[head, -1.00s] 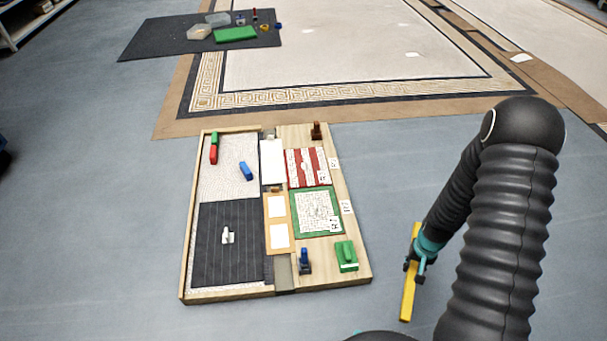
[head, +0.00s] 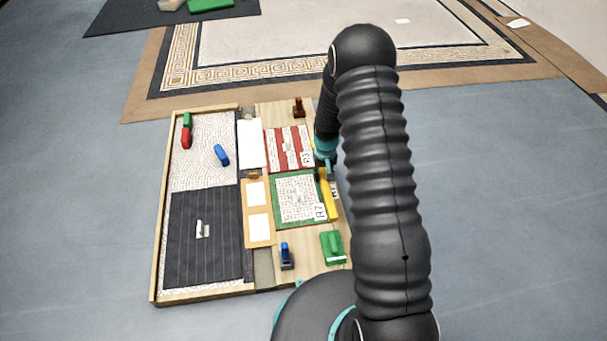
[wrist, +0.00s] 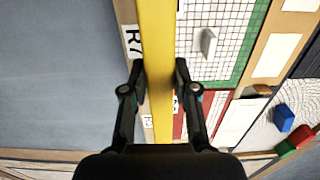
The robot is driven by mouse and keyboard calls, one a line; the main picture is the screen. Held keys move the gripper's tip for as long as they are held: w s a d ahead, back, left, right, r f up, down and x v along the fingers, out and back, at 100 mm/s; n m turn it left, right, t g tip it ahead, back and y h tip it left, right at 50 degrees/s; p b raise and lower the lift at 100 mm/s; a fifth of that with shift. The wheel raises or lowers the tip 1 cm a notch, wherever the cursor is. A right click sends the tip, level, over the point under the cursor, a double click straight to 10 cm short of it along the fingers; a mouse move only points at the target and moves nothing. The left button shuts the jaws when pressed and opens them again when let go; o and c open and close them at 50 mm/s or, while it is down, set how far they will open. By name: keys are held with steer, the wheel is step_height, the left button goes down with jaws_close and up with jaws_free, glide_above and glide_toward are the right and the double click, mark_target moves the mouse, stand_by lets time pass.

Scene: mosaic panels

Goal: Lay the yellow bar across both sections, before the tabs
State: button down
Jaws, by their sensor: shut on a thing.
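My gripper (wrist: 160,75) is shut on the yellow bar (wrist: 156,30), which runs lengthwise between the fingers. In the head view the bar (head: 328,198) is over the right side of the wooden board, along the green section's right edge. The green-bordered section (head: 278,187) and the red-striped section (head: 273,150) lie one behind the other. White tabs lie on the wood beyond the bar: one marked R7 (wrist: 132,40) and another (wrist: 148,122). My arm hides the bar's far part in the head view. I cannot tell whether the bar touches the board.
On the board's wooden strip stand a green block with a handle (head: 333,248), a blue-handled tool (head: 287,257) and a brown piece (head: 298,107). The left side holds a dark panel (head: 190,270) and red, green and blue blocks. Floor right of the board is clear.

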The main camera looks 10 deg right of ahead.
steer(key=w, duration=0.1)
steer(key=w+b, duration=0.1)
steer(key=w, duration=0.2)
steer(key=shift+w+d+f+b, duration=0.2)
steer(key=shift+w+f+b, duration=0.1)
steer(key=b, duration=0.1)
glide_above(306, 169)
step_height(306, 169, down, 6)
steer(key=shift+s+f, duration=0.1)
steer(key=shift+f, duration=0.15)
steer(key=shift+f+b, duration=0.35)
steer(key=shift+f, duration=1.7)
steer(key=shift+f+b, duration=0.5)
steer(key=shift+b, duration=0.1)
steer(key=c, duration=0.9)
jaws_free()
steer(key=shift+r, duration=0.1)
